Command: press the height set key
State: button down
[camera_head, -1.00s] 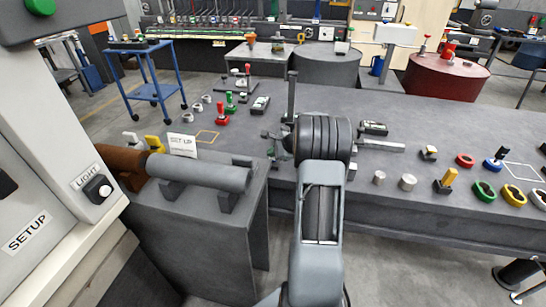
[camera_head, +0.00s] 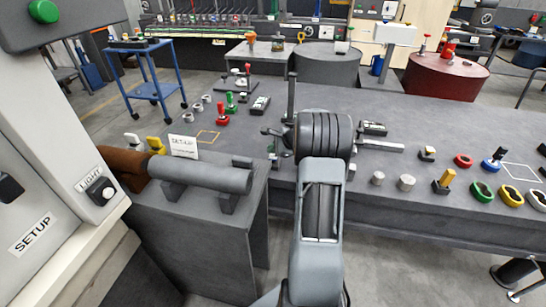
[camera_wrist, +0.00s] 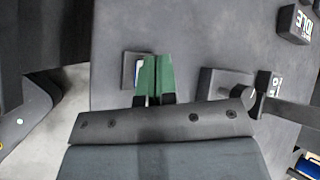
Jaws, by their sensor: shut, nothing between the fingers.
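My gripper (camera_wrist: 156,62) is shut and empty, its two green fingers side by side in the wrist view. A small dark block (camera_wrist: 127,70) with a white and blue patch sits just left of the fingers and is partly covered by them. I cannot tell whether they touch it. To the right is a dark device (camera_wrist: 266,84) with a small display and a dark bar beside it. In the head view a dark upright column (camera_head: 291,95) stands just behind my wrist, which hides most of my gripper there. I cannot make out a key marked height set.
A grey cylinder (camera_head: 205,174) rests on supports at the front left, near a SETUP cabinet (camera_head: 50,200). Red and green pieces (camera_head: 222,114) stand on the bench behind.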

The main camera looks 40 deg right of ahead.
aim_at(273, 157)
jog(key=shift+r+p, duration=1.8)
jog(key=shift+r, duration=0.7)
